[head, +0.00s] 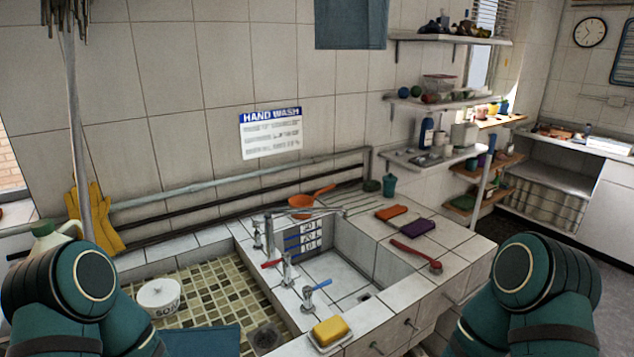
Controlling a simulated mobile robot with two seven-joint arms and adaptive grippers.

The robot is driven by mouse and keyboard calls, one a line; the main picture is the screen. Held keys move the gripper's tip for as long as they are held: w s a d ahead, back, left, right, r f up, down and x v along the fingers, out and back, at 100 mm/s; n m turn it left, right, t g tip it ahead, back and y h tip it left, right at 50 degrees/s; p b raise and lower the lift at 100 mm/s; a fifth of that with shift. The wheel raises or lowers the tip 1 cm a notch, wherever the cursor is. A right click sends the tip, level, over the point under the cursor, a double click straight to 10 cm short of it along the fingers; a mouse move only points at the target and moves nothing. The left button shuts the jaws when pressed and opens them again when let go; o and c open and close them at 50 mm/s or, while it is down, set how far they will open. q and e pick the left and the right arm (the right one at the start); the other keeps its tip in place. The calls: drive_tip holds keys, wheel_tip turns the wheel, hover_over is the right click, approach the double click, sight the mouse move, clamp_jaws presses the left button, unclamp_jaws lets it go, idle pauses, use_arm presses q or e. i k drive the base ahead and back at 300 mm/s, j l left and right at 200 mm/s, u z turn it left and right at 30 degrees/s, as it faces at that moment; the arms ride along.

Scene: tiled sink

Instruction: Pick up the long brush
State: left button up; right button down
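A long brush (413,255) with a red handle lies on the tiled counter to the right of the sink basin, its rounded head towards the front right. Neither gripper shows in the head view. Only teal parts of my two arms show, at the bottom left and bottom right corners, well apart from the brush.
An orange brush (391,212) and a purple brush (418,227) lie behind the long brush. The sink basin (335,270) has several taps on its left. A yellow sponge (330,331) sits at the front edge. A white soap pot (159,298) stands at left.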

sight(436, 264)
drive_tip(key=i+l+z, duration=0.1)
drive_tip(key=i+l, duration=0.15)
drive_tip(key=l, duration=0.2)
drive_tip(key=i+l+z, duration=0.15)
drive_tip(key=l, duration=0.3)
drive_tip(key=i+l+z, duration=0.1)
drive_tip(key=i+l, duration=0.25)
drive_tip(key=l, duration=0.1)
